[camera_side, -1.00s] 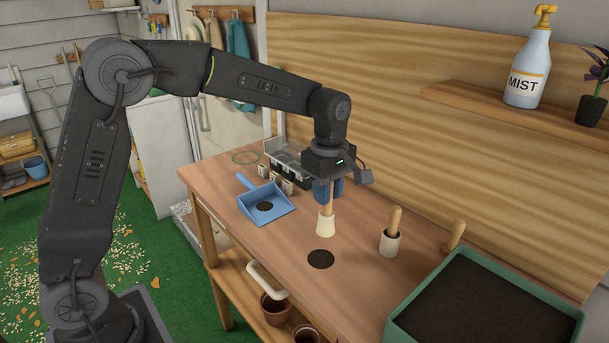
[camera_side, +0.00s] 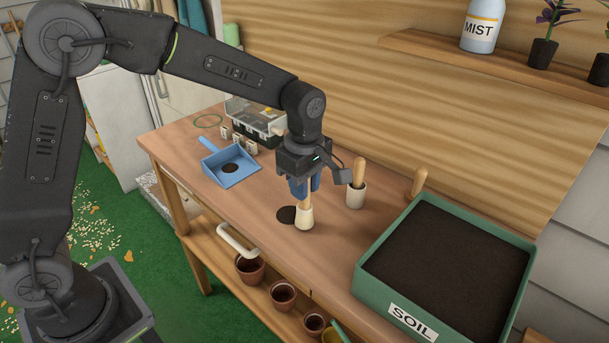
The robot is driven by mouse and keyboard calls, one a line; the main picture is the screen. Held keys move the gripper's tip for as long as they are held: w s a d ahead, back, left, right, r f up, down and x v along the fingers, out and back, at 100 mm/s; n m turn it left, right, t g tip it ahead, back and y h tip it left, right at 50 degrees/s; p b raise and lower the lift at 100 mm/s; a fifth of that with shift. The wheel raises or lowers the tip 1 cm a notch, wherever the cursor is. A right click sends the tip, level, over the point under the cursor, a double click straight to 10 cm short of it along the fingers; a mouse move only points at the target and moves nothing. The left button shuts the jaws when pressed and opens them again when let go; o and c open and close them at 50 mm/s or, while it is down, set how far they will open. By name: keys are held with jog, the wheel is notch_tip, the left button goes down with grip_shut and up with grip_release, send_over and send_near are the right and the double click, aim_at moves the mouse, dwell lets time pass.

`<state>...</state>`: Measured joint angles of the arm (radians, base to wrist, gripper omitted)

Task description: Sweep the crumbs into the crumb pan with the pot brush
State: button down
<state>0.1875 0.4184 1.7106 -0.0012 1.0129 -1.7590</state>
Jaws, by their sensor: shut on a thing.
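My gripper (camera_side: 305,188) is shut on the wooden handle of the pot brush (camera_side: 304,217), which stands nearly upright with its cream head down. The head is at or just above the bench; I cannot tell whether it touches. A dark round patch of crumbs (camera_side: 284,214) lies on the bench just left of the head, which partly overlaps it in the picture. The blue crumb pan (camera_side: 247,173) lies farther back to the left, its handle pointing away. A small dark patch (camera_side: 230,168) lies inside the pan.
A similar wooden-handled, cream-based tool (camera_side: 356,192) stands right of my gripper, with another wooden handle (camera_side: 419,181) beyond. A green soil tray (camera_side: 377,285) fills the bench's right end. A clear-lidded box (camera_side: 257,117) stands behind the pan. Bench between pan and brush is clear.

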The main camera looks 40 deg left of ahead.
jog(key=shift+f, duration=0.1)
dwell(0.3)
jog(key=a, duration=2)
jog(key=shift+a, duration=0.35)
dwell(1.0)
dwell(0.3)
jog(key=shift+d+r, duration=0.25)
jog(key=shift+r, duration=1)
jog(key=shift+d+r, duration=0.25)
jog(key=shift+r, duration=1)
